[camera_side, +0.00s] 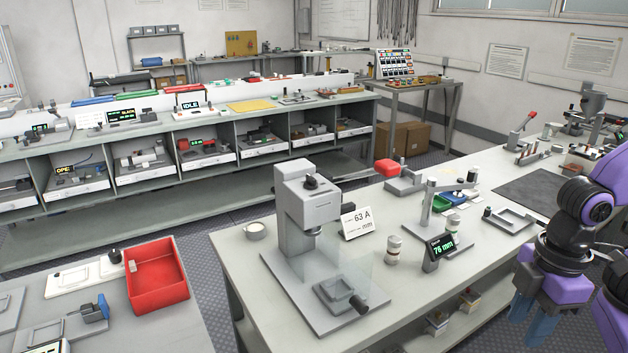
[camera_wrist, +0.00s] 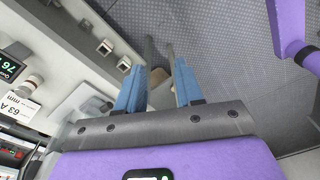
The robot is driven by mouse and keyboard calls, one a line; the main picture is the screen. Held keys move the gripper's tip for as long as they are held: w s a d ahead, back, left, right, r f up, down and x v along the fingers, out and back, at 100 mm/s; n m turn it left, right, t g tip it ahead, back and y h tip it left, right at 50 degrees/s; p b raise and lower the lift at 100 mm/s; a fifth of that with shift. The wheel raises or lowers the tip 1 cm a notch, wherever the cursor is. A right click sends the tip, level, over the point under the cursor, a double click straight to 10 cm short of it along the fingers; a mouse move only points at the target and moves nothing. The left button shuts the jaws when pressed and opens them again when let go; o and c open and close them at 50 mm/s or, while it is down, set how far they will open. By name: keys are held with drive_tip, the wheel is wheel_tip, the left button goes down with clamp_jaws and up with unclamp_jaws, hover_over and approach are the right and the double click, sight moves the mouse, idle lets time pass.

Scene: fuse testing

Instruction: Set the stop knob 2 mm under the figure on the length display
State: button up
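The length display (camera_side: 441,246) is a small black screen with green figures reading 76 mm. It stands tilted at the right side of the press bench, and its edge shows in the wrist view (camera_wrist: 9,66). A grey press-like device (camera_side: 309,203) stands to its left, with a dark knob (camera_side: 312,182) on top and a dark round handle (camera_side: 358,303) at its low front tray. I cannot tell which is the stop knob. My gripper (camera_side: 533,318) has blue fingers and is off the bench's right edge, away from these. In the wrist view it (camera_wrist: 157,85) is open and empty.
A white card (camera_side: 357,221) reading 63 A stands beside the press. A red bin (camera_side: 157,275) is on the left bench. Grey floor (camera_wrist: 220,50) lies below my gripper.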

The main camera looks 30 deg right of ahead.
drive_tip(key=w+a+r+m+t+y, duration=0.1)
drive_tip(key=w+a+r+y, duration=0.1)
drive_tip(key=w+a+y, duration=0.6)
drive_tip(key=w+a+r+m+t+h, duration=0.1)
drive_tip(key=w+a+r+m+t, duration=0.55)
drive_tip(key=w, duration=0.65)
drive_tip(key=w+a+r+t+h, duration=0.1)
drive_tip(key=w+r+t+h, duration=0.1)
drive_tip(key=w+r+t, duration=0.15)
drive_tip(key=m+t+h, duration=0.3)
drive_tip(key=m+h, duration=0.2)
drive_tip(key=h, duration=0.1)
approach(315, 180)
drive_tip(key=x, duration=0.8)
drive_tip(key=shift+w, duration=0.25)
clamp_jaws()
